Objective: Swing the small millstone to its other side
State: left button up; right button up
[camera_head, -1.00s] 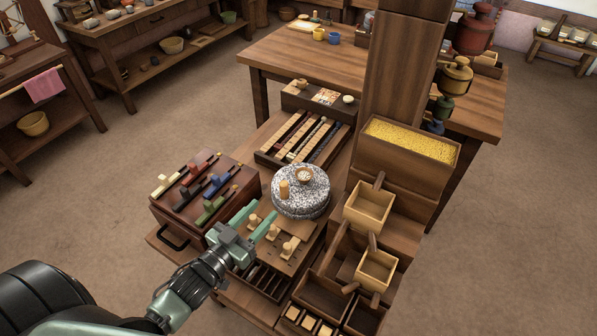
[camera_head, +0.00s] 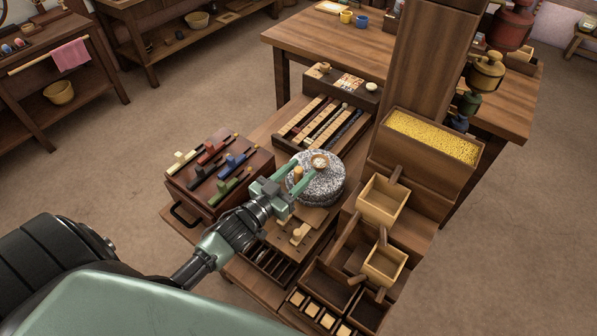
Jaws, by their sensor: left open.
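The small millstone (camera_head: 328,187) is a round speckled grey stone on the wooden stand, right of the middle. A pale wooden cup-like piece (camera_head: 320,161) sits at its top centre. Its short wooden handle peg (camera_head: 298,173) stands near the left rim and shows between the fingers of my left gripper (camera_head: 301,169). The green fingers are open and reach over the left part of the stone, one on each side of the peg. Whether they touch the peg I cannot tell. My right gripper is not in view.
A box with coloured sliders (camera_head: 218,168) stands left of the stone. Wooden pegs (camera_head: 298,234) stand in front of it. Wooden hoppers (camera_head: 381,199) and a tall post (camera_head: 425,70) stand close on the right. A rack of strips (camera_head: 325,124) lies behind.

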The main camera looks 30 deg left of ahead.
pick_arm(q)
grip_shut()
dwell(1.4)
